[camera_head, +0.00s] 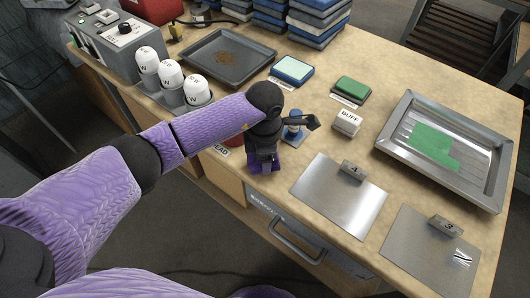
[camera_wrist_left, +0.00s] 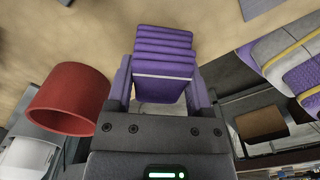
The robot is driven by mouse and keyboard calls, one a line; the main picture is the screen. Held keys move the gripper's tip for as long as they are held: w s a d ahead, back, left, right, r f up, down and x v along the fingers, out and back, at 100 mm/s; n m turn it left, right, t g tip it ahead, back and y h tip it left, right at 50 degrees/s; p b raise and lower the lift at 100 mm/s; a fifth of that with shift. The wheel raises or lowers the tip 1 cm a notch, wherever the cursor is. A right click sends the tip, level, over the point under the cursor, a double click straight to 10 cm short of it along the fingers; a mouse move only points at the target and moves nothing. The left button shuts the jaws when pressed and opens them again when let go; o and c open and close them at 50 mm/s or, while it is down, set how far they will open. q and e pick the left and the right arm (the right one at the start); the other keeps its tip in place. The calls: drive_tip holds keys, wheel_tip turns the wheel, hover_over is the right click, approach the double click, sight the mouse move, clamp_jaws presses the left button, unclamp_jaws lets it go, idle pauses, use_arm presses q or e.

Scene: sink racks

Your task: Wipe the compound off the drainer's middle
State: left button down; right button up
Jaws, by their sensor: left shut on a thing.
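The drainer (camera_head: 488,190) is a ridged metal tray at the right of the bench in the head view. A flat green patch of compound (camera_head: 434,146) lies across its middle. My left gripper (camera_head: 262,166) points down near the bench's front edge, well left of the drainer. My right gripper is not in view.
A BUFF block (camera_head: 347,123), green pad (camera_head: 351,88) and blue-white pad (camera_head: 292,69) stand behind. A brown-stained tray (camera_head: 262,72) is farther back. A red container (camera_wrist_left: 68,98) is beside the gripper.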

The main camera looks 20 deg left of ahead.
use_arm(q)
unclamp_jaws()
wheel_tip(320, 180, up, 9)
drive_tip(key=p, duration=0.4)
drive_tip(key=shift+r, duration=0.5)
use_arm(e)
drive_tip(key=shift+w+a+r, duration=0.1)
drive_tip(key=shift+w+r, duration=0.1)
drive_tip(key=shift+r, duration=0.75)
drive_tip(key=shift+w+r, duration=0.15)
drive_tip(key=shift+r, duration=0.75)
use_arm(q)
drive_tip(key=shift+f, duration=0.1)
